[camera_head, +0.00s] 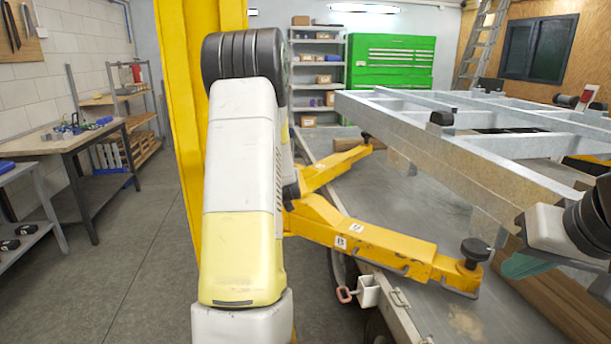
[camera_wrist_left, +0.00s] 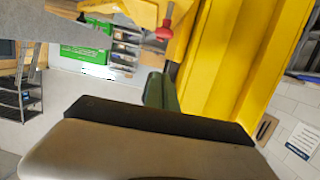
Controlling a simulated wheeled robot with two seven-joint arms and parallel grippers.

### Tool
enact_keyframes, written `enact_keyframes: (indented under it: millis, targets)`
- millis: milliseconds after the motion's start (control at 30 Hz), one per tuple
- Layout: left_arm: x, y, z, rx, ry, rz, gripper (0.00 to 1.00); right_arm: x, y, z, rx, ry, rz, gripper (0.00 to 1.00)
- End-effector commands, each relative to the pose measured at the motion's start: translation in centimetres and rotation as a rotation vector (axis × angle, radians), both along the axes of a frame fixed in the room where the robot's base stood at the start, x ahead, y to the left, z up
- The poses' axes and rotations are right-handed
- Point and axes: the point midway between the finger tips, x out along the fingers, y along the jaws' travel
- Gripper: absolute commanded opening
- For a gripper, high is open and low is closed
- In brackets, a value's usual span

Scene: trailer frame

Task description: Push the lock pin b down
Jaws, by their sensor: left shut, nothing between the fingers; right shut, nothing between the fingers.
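In the left wrist view, a red-knobbed pin (camera_wrist_left: 165,29) stands out by the yellow lift arm (camera_wrist_left: 138,10), close to the yellow post. No letter shows on it, so I cannot tell whether it is lock pin b. My left gripper (camera_wrist_left: 161,78) is shut and empty, its dark green fingers pointing toward the pin with a gap visible in the picture. In the head view my left arm hides that gripper and the pin. My right gripper (camera_head: 526,266) shows as a teal tip below the trailer frame at the right, shut and empty.
The yellow post (camera_head: 184,110) stands behind my left arm. Yellow lift arms (camera_head: 375,243) with black pads reach under the grey trailer frame (camera_head: 480,145). A workbench (camera_head: 70,140) stands at the left, and green cabinets (camera_head: 388,68) at the back. The floor at the left is clear.

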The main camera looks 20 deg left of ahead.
Motion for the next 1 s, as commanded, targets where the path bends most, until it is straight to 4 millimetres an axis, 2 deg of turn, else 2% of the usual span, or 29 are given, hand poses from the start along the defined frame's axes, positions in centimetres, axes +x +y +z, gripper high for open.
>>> enact_keyframes:
  millis: [233, 367, 467, 833, 1000]
  targets:
    - [0.1, 0.0, 0.0, 0.0, 0.0, -0.001, 0.0, 0.0, 0.0, 0.0, 0.0, 0.0, 0.0, 0.0]
    - [0.8, 0.5, -0.1, 0.0, 0.0, 0.0, 0.0, 0.0, 0.0, 0.0, 0.0, 0.0, 0.0, 0.0]
    - [2.0, 1.2, -0.5, -0.001, 0.001, 0.0, 0.0, 0.0, 0.0, 0.0, 0.0, 0.0, 0.0, 0.0]
    - [8.5, 5.1, -2.2, 0.0, 0.0, -0.001, 0.0, 0.0, 0.0, 0.0, 0.0, 0.0, 0.0, 0.0]
    - [8.5, 5.0, -4.9, -0.002, 0.003, -0.001, 0.0, 0.0, 0.0, 0.0, 0.0, 0.0, 0.0, 0.0]
